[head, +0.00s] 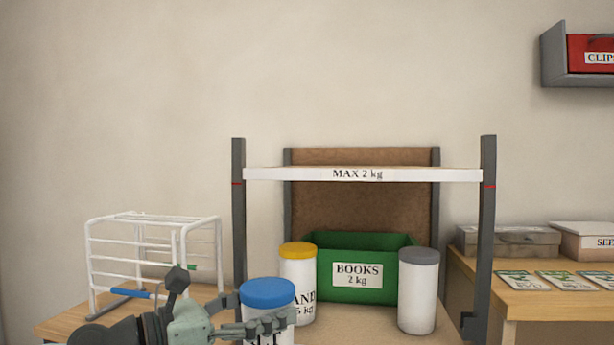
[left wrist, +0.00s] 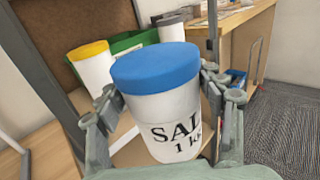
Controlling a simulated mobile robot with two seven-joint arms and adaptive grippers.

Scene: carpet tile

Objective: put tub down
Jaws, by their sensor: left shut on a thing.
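The tub in my grip is white with a blue lid (head: 267,291) and a label reading "SAL..." and "1 k...", partly cut off. It also shows in the left wrist view (left wrist: 158,95), upright between the fingers. My left gripper (head: 255,325) is shut on this tub, at the lower left of the rack in the head view. Whether the tub's base touches a surface is hidden. A yellow-lidded tub (head: 298,285) and a grey-lidded tub (head: 417,290) stand on the wooden board. My right gripper is not in view.
A green "BOOKS 2 kg" bin (head: 358,275) stands between the two standing tubs. A "MAX 2 kg" bar (head: 362,174) spans grey posts above. A white wire rack (head: 150,245) is at left. A table (head: 540,302) with boxes and cards is at right.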

